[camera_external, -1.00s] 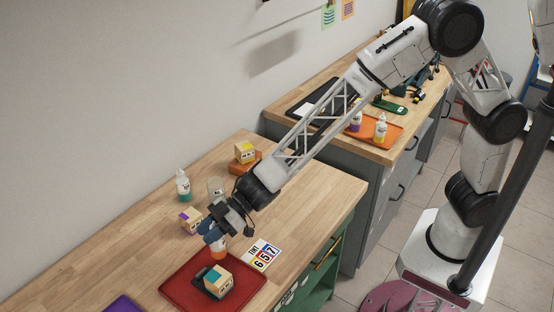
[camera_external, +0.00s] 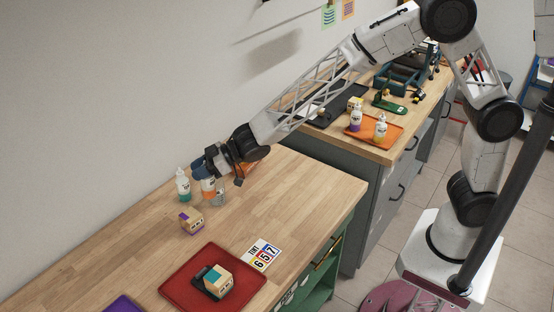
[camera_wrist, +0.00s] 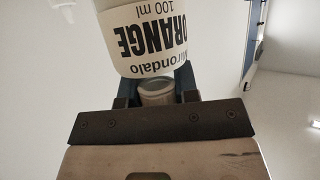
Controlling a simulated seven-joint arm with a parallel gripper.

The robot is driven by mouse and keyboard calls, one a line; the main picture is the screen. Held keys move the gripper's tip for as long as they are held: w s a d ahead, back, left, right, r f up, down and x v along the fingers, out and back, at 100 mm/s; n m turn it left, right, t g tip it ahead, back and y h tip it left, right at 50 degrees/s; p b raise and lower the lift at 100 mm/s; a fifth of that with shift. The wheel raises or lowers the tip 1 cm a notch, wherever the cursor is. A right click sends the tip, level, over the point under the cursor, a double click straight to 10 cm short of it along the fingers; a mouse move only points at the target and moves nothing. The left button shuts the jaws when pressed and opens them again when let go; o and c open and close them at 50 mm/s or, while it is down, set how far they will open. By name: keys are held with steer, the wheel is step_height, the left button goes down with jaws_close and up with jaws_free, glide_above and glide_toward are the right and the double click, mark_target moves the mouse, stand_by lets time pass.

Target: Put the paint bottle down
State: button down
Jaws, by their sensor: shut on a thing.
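My gripper (camera_external: 206,174) is shut on the orange paint bottle (camera_external: 208,187) at the back left of the wooden table. In the wrist view the bottle's white label (camera_wrist: 150,38) reads "ORANGE 100 ml" and looks upside down. A white bottle with teal paint (camera_external: 183,185) stands just left of the held bottle. A clear glass (camera_external: 219,196) is close on its right. The held bottle's base is small in view, so I cannot tell whether it touches the table.
A box with a purple patch (camera_external: 191,221) stands in front of the bottles. A red tray (camera_external: 178,286) with a teal-marked box (camera_external: 217,281) and a number card (camera_external: 262,254) lie farther forward. The table's middle (camera_external: 290,205) is clear. Another desk holds an orange tray (camera_external: 398,128) with bottles.

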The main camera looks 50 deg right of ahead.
steer(key=w+d+r+m+t+h, duration=0.15)
steer(key=w+d, duration=0.25)
steer(key=d, duration=0.5)
steer(key=w+d+m+t+h, duration=0.15)
steer(key=w+d, duration=0.25)
steer(key=d, duration=0.6)
steer(key=w+d+r+m+t+h, duration=0.15)
steer(key=w+d, duration=0.25)
steer(key=d, duration=0.5)
steer(key=w+d+r+m+h, duration=0.1)
steer(key=d+m+h, duration=0.5)
steer(key=d, duration=2.5)
steer(key=shift+r+t, duration=0.15)
steer(key=shift+t, duration=0.3)
steer(key=w+a+f+n+y, duration=0.1)
steer(key=w+a+f+y, duration=0.1)
steer(key=f, duration=1)
steer(key=w+a+f+n+y, duration=0.2)
steer(key=a+f, duration=0.3)
steer(key=f, duration=0.7)
steer(key=shift+f+g, duration=0.2)
steer(key=shift+g, duration=0.2)
steer(key=shift+r+n, duration=0.15)
steer(key=shift+n, duration=0.1)
